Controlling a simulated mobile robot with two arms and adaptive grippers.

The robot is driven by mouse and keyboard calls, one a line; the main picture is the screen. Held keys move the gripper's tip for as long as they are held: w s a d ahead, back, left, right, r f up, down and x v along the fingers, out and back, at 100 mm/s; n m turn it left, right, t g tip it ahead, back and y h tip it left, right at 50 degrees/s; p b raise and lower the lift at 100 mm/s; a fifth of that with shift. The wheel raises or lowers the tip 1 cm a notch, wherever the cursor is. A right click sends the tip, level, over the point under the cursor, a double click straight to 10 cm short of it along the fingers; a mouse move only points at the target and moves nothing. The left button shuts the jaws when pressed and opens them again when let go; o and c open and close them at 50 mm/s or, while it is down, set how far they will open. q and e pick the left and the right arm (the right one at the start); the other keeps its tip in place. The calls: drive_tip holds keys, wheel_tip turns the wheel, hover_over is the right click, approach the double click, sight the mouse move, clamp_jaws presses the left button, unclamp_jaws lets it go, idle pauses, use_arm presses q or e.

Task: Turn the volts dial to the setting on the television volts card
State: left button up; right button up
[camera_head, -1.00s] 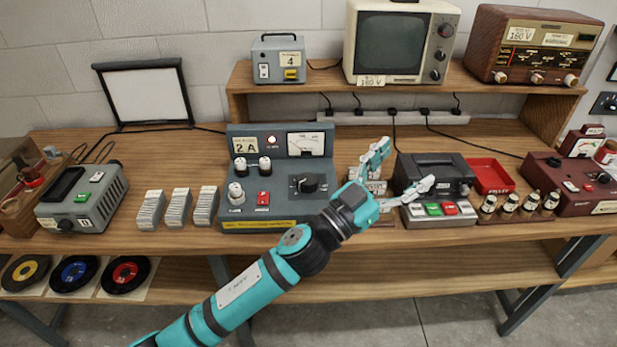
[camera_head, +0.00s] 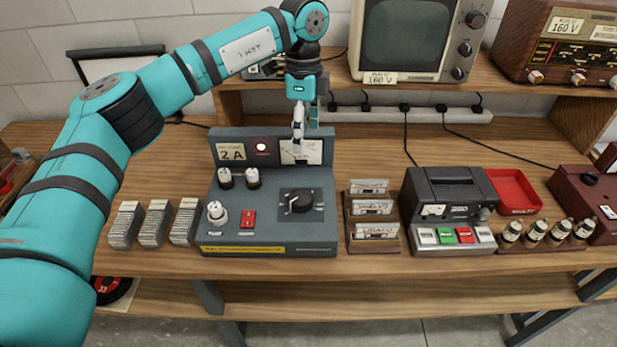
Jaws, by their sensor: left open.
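The grey supply unit (camera_head: 215,190) stands on the bench with a black rotary dial (camera_head: 299,201) on its right side, which looks like the volts dial. Its scale marks are too small to read. The television (camera_head: 403,38) stands on the shelf, with the volts card (camera_head: 380,78) at its lower front edge; the card seems to read 160 V. My left gripper (camera_head: 299,154) points down, open and empty, above and behind the dial, in front of the unit's meter (camera_head: 315,152), which it partly hides. It is apart from the dial. My right gripper is out of view.
Cassettes (camera_head: 373,208) and a tape recorder (camera_head: 450,207) stand to the right. A radio (camera_head: 560,45) bears another volts card.

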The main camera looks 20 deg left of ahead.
use_arm(q)
drive_tip(key=p, duration=0.2)
hover_over(301, 195)
wheel_tip(301, 195, down, 6)
drive_tip(key=r, duration=0.1)
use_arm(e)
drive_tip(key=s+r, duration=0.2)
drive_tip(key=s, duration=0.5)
use_arm(q)
drive_tip(key=f, duration=0.3)
drive_tip(key=f+p, duration=0.1)
drive_tip(key=shift+w+f, duration=0.25)
drive_tip(key=shift+f, duration=0.05)
drive_tip(key=f+p, duration=0.1)
drive_tip(key=f, duration=0.2)
drive_tip(key=shift+s+f, duration=0.1)
drive_tip(key=shift+s, duration=0.1)
wheel_tip(301, 195, down, 3)
drive_tip(key=shift+s+f+p, duration=0.1)
drive_tip(key=shift+p, duration=0.2)
drive_tip(key=shift+f, duration=0.15)
drive_tip(key=c, duration=1.2)
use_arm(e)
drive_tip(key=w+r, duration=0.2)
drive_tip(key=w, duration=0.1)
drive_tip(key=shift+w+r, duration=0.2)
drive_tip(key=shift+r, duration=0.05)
